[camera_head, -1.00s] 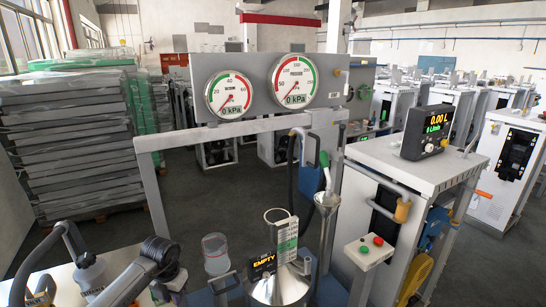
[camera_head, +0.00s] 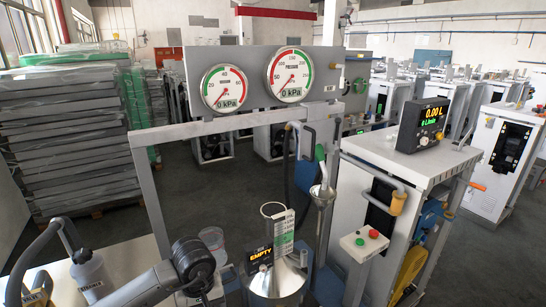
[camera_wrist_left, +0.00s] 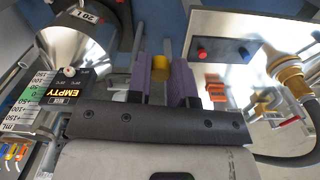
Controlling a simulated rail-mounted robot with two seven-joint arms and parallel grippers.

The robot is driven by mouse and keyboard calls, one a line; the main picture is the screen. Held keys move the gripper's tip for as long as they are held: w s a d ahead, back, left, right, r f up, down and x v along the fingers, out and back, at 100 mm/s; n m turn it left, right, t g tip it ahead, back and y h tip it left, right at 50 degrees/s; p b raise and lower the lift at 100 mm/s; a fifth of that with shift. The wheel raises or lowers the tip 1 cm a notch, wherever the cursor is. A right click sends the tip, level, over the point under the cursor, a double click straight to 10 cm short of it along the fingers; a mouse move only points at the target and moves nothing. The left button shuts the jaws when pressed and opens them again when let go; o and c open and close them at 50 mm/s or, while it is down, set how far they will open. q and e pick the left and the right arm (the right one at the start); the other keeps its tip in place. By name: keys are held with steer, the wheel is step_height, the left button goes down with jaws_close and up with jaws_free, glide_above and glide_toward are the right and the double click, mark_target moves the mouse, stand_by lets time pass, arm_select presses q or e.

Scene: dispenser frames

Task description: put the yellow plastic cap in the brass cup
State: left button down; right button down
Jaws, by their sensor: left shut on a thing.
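A small yellow cap (camera_wrist_left: 160,68) sits between the two purple fingers of my left gripper (camera_wrist_left: 161,72) in the left wrist view. The gripper is shut on it. In the head view only my left arm shows, at the bottom left; its fingertips and the cap are not visible there. I cannot make out a brass cup with certainty. A brass-coloured fitting (camera_wrist_left: 292,84) is at the right of the left wrist view, apart from the gripper. My right gripper is not in view.
A steel conical vessel (camera_head: 277,280) with an EMPTY display (camera_head: 260,259) stands beside my left arm. A clear jar (camera_head: 212,238) is behind the arm and a grey bottle (camera_head: 91,272) at left. A box with red and green buttons (camera_head: 366,240) is to the right.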

arm_select(q)
steer(key=s+a+r+m, duration=0.2)
steer(key=s+r+m, duration=0.25)
steer(key=s, duration=0.65)
steer(key=s+a+r+p, duration=0.1)
steer(key=s+r+p, duration=0.2)
steer(key=r+p, duration=1.1)
steer(key=s+a+r+p, duration=0.1)
steer(key=s+r+p, duration=0.3)
steer(key=r+p, duration=1.1)
steer(key=shift+s+r+p, duration=0.15)
steer(key=shift+p, duration=0.95)
steer(key=shift+a, duration=0.1)
